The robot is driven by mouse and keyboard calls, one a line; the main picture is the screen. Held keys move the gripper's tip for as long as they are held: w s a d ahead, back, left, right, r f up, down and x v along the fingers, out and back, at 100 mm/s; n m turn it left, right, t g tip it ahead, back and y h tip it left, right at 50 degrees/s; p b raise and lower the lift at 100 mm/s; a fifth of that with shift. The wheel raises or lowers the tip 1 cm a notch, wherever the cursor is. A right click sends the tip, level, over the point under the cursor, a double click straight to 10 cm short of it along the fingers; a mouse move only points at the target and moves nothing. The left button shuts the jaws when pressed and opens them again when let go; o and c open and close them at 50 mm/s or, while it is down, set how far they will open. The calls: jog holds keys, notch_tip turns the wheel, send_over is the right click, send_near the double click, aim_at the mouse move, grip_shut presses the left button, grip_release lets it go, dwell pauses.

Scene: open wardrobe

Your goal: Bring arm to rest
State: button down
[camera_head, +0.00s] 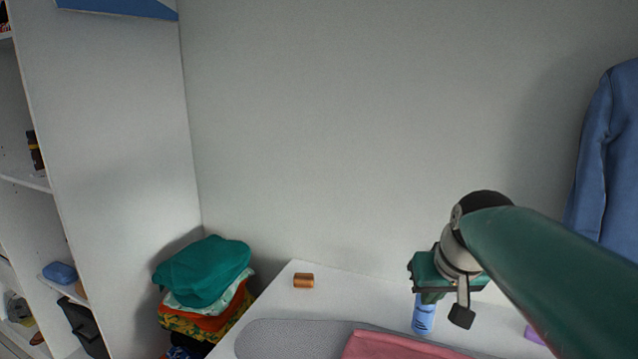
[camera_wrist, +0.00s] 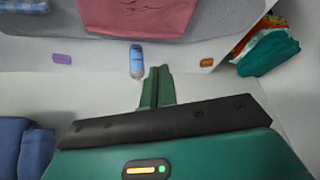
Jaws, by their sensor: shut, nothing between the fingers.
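My arm reaches in from the right of the head view. My gripper (camera_head: 431,297) hangs above the white surface, in front of a blue bottle or can (camera_head: 423,316) and partly hiding it. In the wrist view my gripper (camera_wrist: 158,72) has its two green fingers together with nothing between them. The blue bottle (camera_wrist: 136,60) shows just beyond the fingertips there, apart from them in the picture.
The white surface (camera_head: 325,278) holds a grey board (camera_head: 265,335) with a pink cloth (camera_head: 385,346), an orange-brown spool-like item (camera_head: 303,280) and a purple item (camera_head: 533,335). Folded clothes (camera_head: 204,272) are piled left. A blue garment (camera_head: 605,150) hangs right. Shelves (camera_head: 25,180) stand far left.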

jog(key=s+a+f, duration=0.1)
jog(key=s+f, duration=0.2)
jog(key=s, duration=0.5)
jog(key=s+a+f, duration=0.2)
jog(key=s+f, duration=0.2)
jog(key=s, duration=0.4)
jog(key=shift+s+a+f+h, duration=0.2)
jog(key=shift+a+h, duration=0.05)
jog(key=shift+h, duration=0.05)
jog(key=shift+d, duration=0.15)
